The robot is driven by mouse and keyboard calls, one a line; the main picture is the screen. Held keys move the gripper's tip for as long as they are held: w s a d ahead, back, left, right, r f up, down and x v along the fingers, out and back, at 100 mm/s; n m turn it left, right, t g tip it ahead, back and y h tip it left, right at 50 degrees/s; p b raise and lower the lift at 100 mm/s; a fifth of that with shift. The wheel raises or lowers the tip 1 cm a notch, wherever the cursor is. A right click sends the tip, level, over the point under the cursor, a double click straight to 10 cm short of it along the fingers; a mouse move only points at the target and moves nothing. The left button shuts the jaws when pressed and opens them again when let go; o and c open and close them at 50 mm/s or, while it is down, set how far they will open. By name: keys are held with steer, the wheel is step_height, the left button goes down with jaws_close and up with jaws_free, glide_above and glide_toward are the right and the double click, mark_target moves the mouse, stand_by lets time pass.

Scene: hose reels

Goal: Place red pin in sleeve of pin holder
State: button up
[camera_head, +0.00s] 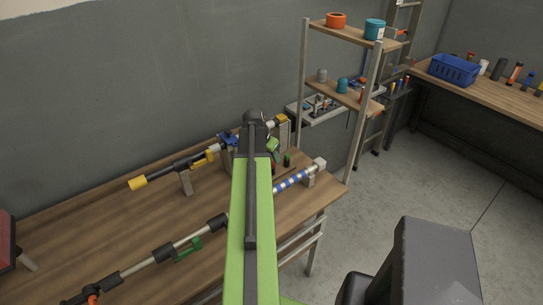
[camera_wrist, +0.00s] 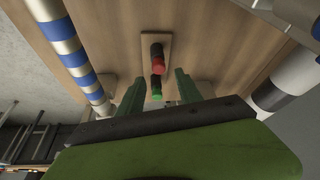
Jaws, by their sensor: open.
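In the wrist view, a small dark cylinder with a red end (camera_wrist: 159,64), which looks like the red pin, stands on a pale wooden plate (camera_wrist: 148,40). A similar dark piece with a green end (camera_wrist: 156,96) is just below it in the picture. My gripper (camera_wrist: 160,79) is open and empty, its two dark green fingers on either side of the green-ended piece. I cannot tell whether they touch it. In the head view my arm covers most of this spot; a small dark green piece (camera_head: 287,159) shows to its right. I cannot make out a sleeve clearly.
A blue-and-white striped tube (camera_head: 293,180) lies beside the plate, and shows large at left in the wrist view. A shelf rack (camera_head: 304,90) stands behind.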

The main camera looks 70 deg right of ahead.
steer(key=p+v, duration=0.8)
steer(key=v, duration=0.2)
steer(key=shift+r, duration=0.15)
steer(key=shift+a, duration=0.1)
